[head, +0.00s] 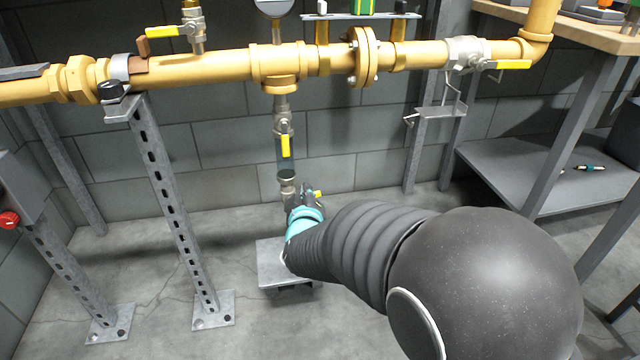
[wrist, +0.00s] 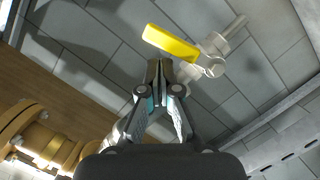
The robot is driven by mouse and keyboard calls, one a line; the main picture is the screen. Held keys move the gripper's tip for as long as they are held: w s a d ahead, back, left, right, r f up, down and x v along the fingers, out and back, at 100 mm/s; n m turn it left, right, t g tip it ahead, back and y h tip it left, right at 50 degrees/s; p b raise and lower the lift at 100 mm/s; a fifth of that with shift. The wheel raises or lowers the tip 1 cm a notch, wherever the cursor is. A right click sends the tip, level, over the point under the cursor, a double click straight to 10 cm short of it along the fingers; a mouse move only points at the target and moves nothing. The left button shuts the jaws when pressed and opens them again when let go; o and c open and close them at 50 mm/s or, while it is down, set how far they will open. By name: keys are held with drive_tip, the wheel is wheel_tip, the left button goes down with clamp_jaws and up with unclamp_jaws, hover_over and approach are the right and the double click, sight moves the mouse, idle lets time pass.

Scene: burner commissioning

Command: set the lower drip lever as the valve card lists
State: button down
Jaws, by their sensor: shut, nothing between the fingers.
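The lower drip valve (head: 288,190) sits near the bottom of the vertical drip leg. Its yellow lever (head: 318,193) shows only as a small tip pointing right, partly hidden by my gripper. In the wrist view the yellow lever (wrist: 172,43) lies roughly crosswise to the pipe. My gripper (wrist: 160,68) is shut and empty, its fingertips close to the lever's edge; I cannot tell whether they touch. In the head view my gripper (head: 303,200) is beside the lower valve. The upper drip lever (head: 285,146) hangs along the pipe. No readable valve card is in view.
The yellow main pipe (head: 215,64) runs above, with a yellow lever (head: 168,32) at upper left and another (head: 508,65) at right. A slotted post (head: 165,190) stands left of the drip leg. A grey plate (head: 268,262) is low under it. A workbench (head: 590,30) stands at right.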

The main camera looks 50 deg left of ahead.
wheel_tip(320, 180, up, 5)
drive_tip(key=s+p, duration=0.2)
drive_tip(key=p, duration=0.2)
drive_tip(key=v, duration=0.8)
drive_tip(key=shift+d, duration=0.65)
drive_tip(key=shift+f, duration=0.1)
